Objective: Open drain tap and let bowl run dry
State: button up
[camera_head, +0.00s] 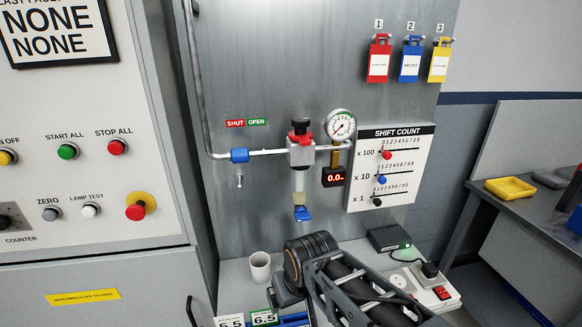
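The drain tap (303,213) is a small blue piece on the wall panel, at the bottom of the bowl. The bowl (300,184) is a pale, clear-looking cup hanging under a grey regulator body with a red collar and black knob (301,130).
A white cup (260,267) stands on the ledge left of my arm. A pipe with a blue valve (239,155) runs left of the regulator; a gauge (341,124) and a red 0.0 display (333,176) are right. A power strip (424,285) lies right of my arm.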

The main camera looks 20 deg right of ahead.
aim_at(301, 215)
jog(key=k, duration=1.05)
jog(key=u, duration=1.15)
jog(key=i, duration=0.65)
jog(key=z, duration=0.55)
jog(key=i, duration=0.6)
jog(key=z, duration=0.7)
